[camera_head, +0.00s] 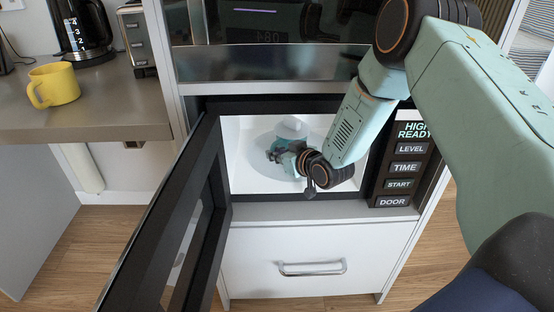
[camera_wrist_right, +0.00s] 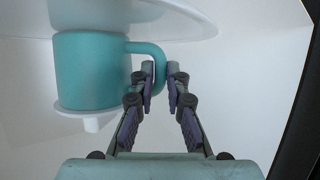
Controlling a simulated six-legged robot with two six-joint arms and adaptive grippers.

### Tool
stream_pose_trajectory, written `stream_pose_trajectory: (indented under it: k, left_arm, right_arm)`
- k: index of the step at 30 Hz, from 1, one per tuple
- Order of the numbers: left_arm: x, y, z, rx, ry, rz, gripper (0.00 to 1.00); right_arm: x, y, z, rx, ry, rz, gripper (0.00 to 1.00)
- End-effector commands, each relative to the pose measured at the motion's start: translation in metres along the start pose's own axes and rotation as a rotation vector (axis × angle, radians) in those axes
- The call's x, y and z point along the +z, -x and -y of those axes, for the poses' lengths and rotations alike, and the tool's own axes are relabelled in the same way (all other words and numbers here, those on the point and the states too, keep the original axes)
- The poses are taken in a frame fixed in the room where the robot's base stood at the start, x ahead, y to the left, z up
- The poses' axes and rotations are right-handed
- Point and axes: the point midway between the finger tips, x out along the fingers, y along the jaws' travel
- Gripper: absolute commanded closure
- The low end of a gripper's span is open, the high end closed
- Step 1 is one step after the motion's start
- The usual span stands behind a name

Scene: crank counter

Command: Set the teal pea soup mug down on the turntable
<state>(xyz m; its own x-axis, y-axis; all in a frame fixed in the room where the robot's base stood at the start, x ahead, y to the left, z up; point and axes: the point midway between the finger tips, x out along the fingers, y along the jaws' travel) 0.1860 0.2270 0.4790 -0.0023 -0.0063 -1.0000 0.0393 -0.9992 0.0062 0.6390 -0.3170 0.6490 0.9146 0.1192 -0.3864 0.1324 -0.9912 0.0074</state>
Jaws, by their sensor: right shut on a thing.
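The teal mug (camera_head: 291,143) is inside the open microwave, over the pale round turntable (camera_head: 258,168). In the right wrist view the teal mug (camera_wrist_right: 92,72) shows with a white knobbed lid (camera_wrist_right: 85,108), and the picture appears upside down. My right gripper (camera_head: 276,152) reaches in from the right. Its fingers (camera_wrist_right: 160,80) are shut on the mug's handle, one on each side. The mug's base is close to the turntable (camera_wrist_right: 195,22), but I cannot tell whether it touches. The gripper hides part of the mug in the head view. My left gripper is not in view.
The microwave door (camera_head: 170,215) stands open at the left. The button panel (camera_head: 405,167) is right of the opening, close to my arm. A white drawer (camera_head: 315,250) is below. A yellow mug (camera_head: 55,84) and black kettle (camera_head: 82,30) stand on the left counter (camera_head: 110,115).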

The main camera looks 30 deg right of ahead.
Motion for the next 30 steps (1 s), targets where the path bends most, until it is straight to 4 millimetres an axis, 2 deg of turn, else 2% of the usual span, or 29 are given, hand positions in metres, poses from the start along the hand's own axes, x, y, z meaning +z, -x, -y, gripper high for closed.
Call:
stream_pose_trajectory:
  k: [10,11,18,27,30]
  left_arm:
    - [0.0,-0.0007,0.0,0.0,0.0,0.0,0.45]
    - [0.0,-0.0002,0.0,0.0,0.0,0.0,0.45]
    - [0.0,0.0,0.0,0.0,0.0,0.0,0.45]
    - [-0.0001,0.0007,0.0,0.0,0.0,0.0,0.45]
    - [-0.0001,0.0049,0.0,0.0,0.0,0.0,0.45]
  right_arm:
    - [0.0011,-0.0009,-0.0002,0.0,0.001,-0.002,1.0]
    - [0.0024,-0.0004,0.0001,0.0,-0.001,0.002,0.84]
    - [0.0022,-0.0002,0.0002,0.0,-0.001,0.003,0.63]
    - [0.0009,0.0002,0.0001,0.0,-0.001,0.002,0.63]
    - [-0.0017,0.0061,-0.0005,0.001,-0.004,0.004,0.63]
